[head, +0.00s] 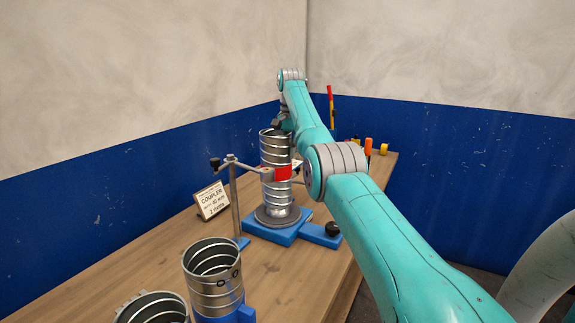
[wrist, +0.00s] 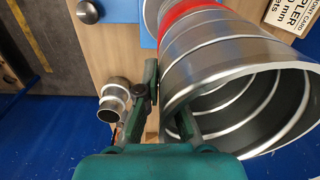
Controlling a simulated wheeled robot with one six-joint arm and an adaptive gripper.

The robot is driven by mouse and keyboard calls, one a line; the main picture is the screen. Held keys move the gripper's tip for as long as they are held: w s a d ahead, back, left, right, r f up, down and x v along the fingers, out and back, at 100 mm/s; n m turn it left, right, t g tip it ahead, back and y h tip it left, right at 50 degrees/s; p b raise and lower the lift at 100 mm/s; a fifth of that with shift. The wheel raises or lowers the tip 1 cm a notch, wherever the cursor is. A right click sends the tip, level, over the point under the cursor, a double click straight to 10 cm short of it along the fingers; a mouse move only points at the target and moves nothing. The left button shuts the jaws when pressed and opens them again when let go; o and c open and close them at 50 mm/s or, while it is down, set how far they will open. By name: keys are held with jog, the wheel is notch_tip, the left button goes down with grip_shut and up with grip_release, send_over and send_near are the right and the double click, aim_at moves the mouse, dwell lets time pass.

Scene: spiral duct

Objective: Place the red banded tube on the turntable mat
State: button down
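The red banded tube (head: 276,190) is a ribbed silver metal duct with a red band around its middle. In the head view it stands upright on the round grey turntable mat (head: 264,220), which sits on a blue base. My gripper (head: 284,124) is at the tube's top rim, partly hidden by my arm. In the wrist view, the green fingers of my gripper (wrist: 168,95) straddle the wall of the tube (wrist: 205,45), one outside and one within the mouth. There is a gap between the fingers, so they look open. The mat is hidden in the wrist view.
A clamp post (head: 236,205) stands left of the tube, its arm reaching the band. A coupler card (head: 211,200) is behind it. Two more metal tubes (head: 212,275) stand in front. A small silver fitting (wrist: 115,98) and a black knob (head: 332,229) are nearby.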

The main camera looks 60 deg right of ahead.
jog(key=shift+d+f, duration=0.15)
jog(key=shift+f, duration=1.9)
jog(key=c, duration=1.3)
grip_release()
jog(key=shift+s, duration=0.1)
notch_tip(320, 180, up, 12)
jog(key=shift+r, duration=0.1)
jog(key=shift+d, duration=0.1)
